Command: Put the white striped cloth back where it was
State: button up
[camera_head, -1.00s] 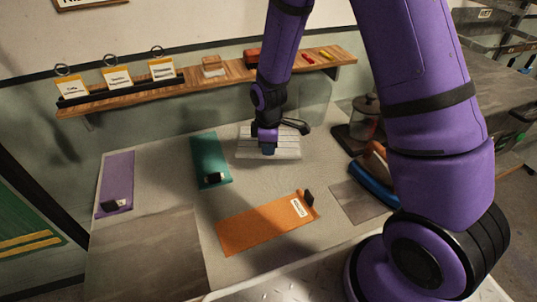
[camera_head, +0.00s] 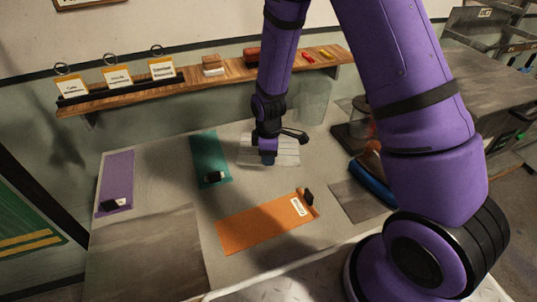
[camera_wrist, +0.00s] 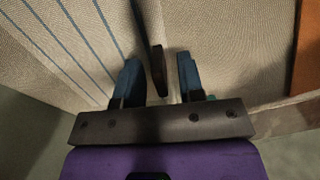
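The white striped cloth (camera_head: 286,152) lies on the grey table at its back middle, right of the green cloth. In the wrist view it fills the upper left (camera_wrist: 60,45), with thin blue stripes. My gripper (camera_head: 268,160) points down at the cloth's front edge and hides part of it. In the wrist view my gripper (camera_wrist: 158,85) has its two blue fingers apart. A dark upright strip (camera_wrist: 157,65) stands in the gap, with space visible on both sides; I cannot tell what it belongs to.
A green cloth (camera_head: 208,155), a purple cloth (camera_head: 117,177) and an orange cloth (camera_head: 258,225) lie on the table (camera_head: 185,195). A blue-edged object (camera_head: 370,185) and a jar are at right. A wooden shelf (camera_head: 225,82) runs behind.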

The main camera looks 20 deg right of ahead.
jog(key=shift+r, duration=0.1)
notch_tip(320, 180, up, 21)
jog(key=s+d+m+t, duration=0.1)
jog(key=s+d+m, duration=0.1)
jog(key=s+m, duration=0.1)
jog(key=s+d+r+m+t, duration=0.2)
jog(key=s+r+m, duration=0.3)
jog(key=s+r, duration=0.4)
jog(key=s+d+r+m+t, duration=0.2)
jog(key=s+d+r+m, duration=0.2)
jog(key=s+r, duration=0.4)
jog(key=shift+s+d+r+m, duration=0.4)
jog(key=shift+s+m, duration=0.4)
jog(key=shift+s, duration=1.5)
